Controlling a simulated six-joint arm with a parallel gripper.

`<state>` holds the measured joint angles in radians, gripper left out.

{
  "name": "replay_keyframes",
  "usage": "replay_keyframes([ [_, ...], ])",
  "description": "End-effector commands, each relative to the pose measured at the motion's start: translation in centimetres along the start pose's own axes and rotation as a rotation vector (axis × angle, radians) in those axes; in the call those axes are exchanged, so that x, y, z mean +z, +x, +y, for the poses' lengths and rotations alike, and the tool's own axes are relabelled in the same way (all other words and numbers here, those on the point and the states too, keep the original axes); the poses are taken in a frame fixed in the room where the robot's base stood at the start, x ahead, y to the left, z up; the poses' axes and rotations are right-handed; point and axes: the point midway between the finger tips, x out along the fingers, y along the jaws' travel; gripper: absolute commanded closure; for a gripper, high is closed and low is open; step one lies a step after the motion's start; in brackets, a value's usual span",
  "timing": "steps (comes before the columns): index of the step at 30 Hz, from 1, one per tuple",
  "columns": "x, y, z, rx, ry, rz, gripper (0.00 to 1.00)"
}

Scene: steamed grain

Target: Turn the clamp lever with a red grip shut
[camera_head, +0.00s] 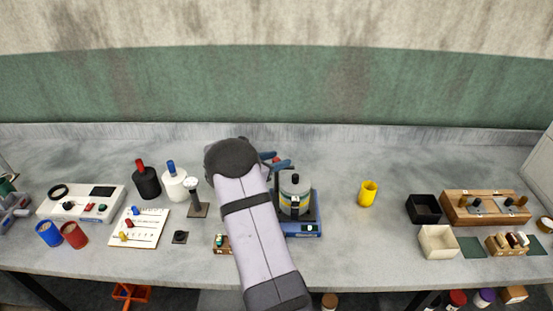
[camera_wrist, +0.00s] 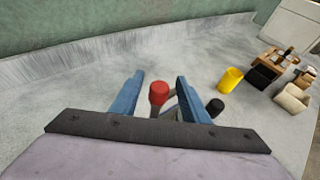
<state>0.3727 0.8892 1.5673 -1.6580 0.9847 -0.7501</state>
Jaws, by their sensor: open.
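The red grip (camera_wrist: 159,92) of the clamp lever shows in the wrist view, between the two blue fingers of my gripper (camera_wrist: 160,77). The fingers are apart, with a gap on each side of the grip; I cannot tell how deep it sits between them. A grey lever part runs below it and is mostly hidden by my gripper. In the head view my gripper (camera_head: 279,161) is just behind and left of a metal pot (camera_head: 295,188) with a black knob, which also shows in the wrist view (camera_wrist: 215,106).
The pot stands on a blue-based device (camera_head: 303,228). A yellow cup (camera_head: 368,193) is to its right, with black (camera_head: 424,207) and cream (camera_head: 438,242) boxes beyond. Left of my arm are a funnel stand (camera_head: 195,198), bottles and a slider panel (camera_head: 139,228). The table behind is clear.

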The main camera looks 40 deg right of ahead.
Motion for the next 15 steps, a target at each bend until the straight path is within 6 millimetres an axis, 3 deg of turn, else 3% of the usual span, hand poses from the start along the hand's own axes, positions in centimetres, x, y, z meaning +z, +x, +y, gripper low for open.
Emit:
replay_keyframes([
  [3,-0.02,0.0,0.0,0.0,0.0,0.0,0.59],
  [9,-0.02,-0.02,0.0,0.0,0.0,0.0,1.0],
  [15,-0.02,0.02,0.08,-0.013,0.006,-0.002,1.0],
])
